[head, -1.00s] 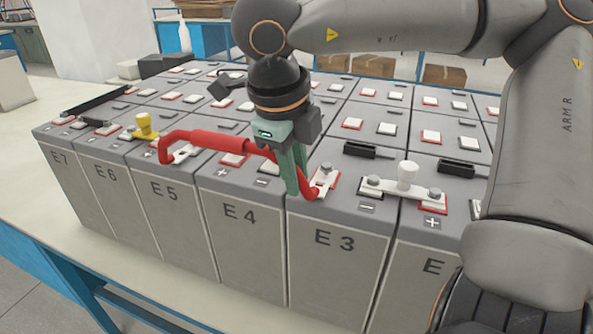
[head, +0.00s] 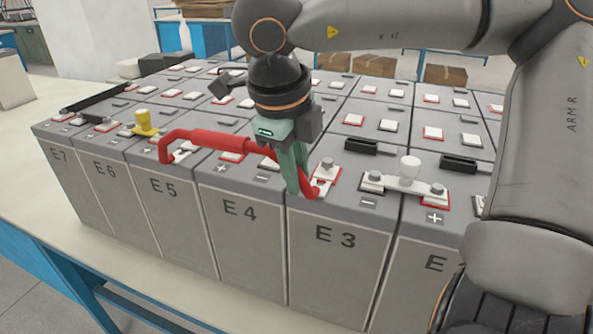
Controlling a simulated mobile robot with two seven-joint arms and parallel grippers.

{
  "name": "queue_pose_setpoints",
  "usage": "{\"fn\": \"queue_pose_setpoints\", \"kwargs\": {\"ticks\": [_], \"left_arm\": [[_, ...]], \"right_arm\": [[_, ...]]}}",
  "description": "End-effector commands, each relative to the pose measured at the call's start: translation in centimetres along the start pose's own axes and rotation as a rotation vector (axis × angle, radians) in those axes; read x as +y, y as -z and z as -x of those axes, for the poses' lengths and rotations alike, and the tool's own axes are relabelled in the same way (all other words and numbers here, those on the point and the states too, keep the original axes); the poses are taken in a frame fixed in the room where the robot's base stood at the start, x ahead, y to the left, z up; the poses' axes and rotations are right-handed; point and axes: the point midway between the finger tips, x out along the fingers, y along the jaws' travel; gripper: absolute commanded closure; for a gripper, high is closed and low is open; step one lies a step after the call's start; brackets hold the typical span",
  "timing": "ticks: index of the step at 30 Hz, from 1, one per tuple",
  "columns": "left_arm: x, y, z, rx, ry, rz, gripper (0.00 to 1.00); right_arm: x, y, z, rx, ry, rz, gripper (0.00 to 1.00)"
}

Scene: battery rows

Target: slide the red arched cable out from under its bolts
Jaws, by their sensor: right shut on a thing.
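The red arched cable (head: 218,141) runs over the battery tops from block E5 to block E3. Its left metal lug (head: 184,154) lies on a terminal of E5; I cannot tell how it sits against its bolt. Its right lug (head: 321,187) lies at a terminal of E3, just in front of the grey bolt (head: 327,165); whether it is clear of the bolt head is unclear. My right gripper (head: 299,189), with green fingers, is shut on the cable near its right end and hides part of it. My left gripper is out of view.
A metal link bar with a white knob (head: 409,168) joins terminals to the right of the grip. Rows of terminals lie behind. The table (head: 150,277) is clear in front of the blocks.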

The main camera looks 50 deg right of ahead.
Motion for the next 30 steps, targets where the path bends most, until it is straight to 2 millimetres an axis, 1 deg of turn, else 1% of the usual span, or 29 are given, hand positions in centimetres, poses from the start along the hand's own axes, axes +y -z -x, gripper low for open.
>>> {"fn": "queue_pose_setpoints", "kwargs": {"ticks": [1, 2, 9, 10, 17, 20, 23, 30], "left_arm": [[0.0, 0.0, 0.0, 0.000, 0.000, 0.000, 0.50], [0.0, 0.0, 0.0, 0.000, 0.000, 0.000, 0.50], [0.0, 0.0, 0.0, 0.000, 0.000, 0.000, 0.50], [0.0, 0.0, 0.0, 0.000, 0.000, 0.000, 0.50], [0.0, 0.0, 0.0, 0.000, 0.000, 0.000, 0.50], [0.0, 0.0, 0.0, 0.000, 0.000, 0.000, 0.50], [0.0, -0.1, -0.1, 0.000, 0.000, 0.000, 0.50], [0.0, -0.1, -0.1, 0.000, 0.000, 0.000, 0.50]], "right_arm": [[0.0, -0.1, 0.1, -0.003, 0.001, -0.001, 0.76], [0.0, -0.1, 0.1, -0.003, 0.001, -0.001, 0.72], [0.0, 0.0, 0.0, -0.001, 0.001, 0.000, 0.45], [0.0, 0.0, 0.0, -0.001, 0.000, 0.000, 0.44], [0.0, 0.0, 0.1, 0.000, 0.000, 0.000, 0.44], [-0.1, -0.1, 0.6, -0.002, 0.002, -0.001, 0.44], [-0.1, -0.1, 2.0, -0.003, 0.004, -0.002, 0.44], [-0.1, -0.1, 7.2, -0.004, 0.005, -0.003, 0.44]]}}
